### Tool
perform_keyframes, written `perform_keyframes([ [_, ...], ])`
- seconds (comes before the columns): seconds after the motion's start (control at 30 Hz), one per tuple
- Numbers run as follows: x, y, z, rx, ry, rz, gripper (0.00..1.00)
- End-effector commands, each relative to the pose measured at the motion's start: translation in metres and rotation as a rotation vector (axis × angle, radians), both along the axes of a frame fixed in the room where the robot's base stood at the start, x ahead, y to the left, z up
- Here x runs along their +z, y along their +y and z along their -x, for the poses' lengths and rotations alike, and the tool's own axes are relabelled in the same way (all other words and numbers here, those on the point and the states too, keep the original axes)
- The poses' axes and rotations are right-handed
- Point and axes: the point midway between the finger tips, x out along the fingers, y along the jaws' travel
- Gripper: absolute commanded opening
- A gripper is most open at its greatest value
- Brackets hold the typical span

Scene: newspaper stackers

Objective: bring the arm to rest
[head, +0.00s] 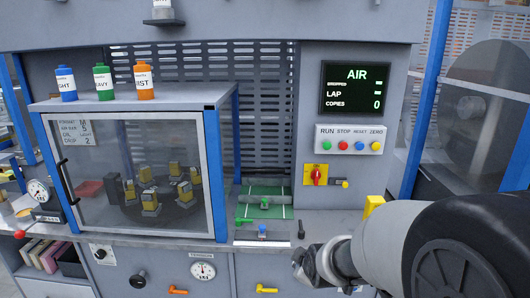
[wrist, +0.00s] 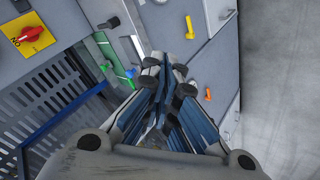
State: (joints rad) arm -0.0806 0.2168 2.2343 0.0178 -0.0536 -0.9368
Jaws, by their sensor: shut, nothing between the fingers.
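My arm reaches in from the lower right of the head view, over the front of the machine. In that view the wrist end shows, but the fingers are hidden behind it or too small to tell. In the wrist view my gripper (wrist: 165,78) is shut, its fingertips together with nothing between them. It hangs in front of the machine's ledge and front panel, apart from the knobs there.
A glass-doored cabinet (head: 222,180) stands left with blue, green and orange bottles (head: 103,83) on top. A screen (head: 356,88) reads AIR, above a button panel (head: 352,140) and a red rotary switch (head: 316,175).

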Motion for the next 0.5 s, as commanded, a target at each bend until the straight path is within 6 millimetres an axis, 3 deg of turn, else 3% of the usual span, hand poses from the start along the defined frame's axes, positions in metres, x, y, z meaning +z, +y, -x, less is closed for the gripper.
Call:
perform_keyframes([
  [0.03, 0.021, -0.005, 0.019, -0.054, 0.015, -0.044, 0.00],
  [0.2, 0.063, -0.019, 0.093, -0.264, 0.114, -0.193, 0.00],
  [0.33, 0.084, -0.028, 0.156, -0.435, 0.186, -0.296, 0.00],
  [0.5, 0.095, -0.037, 0.236, -0.652, 0.264, -0.408, 0.00],
])
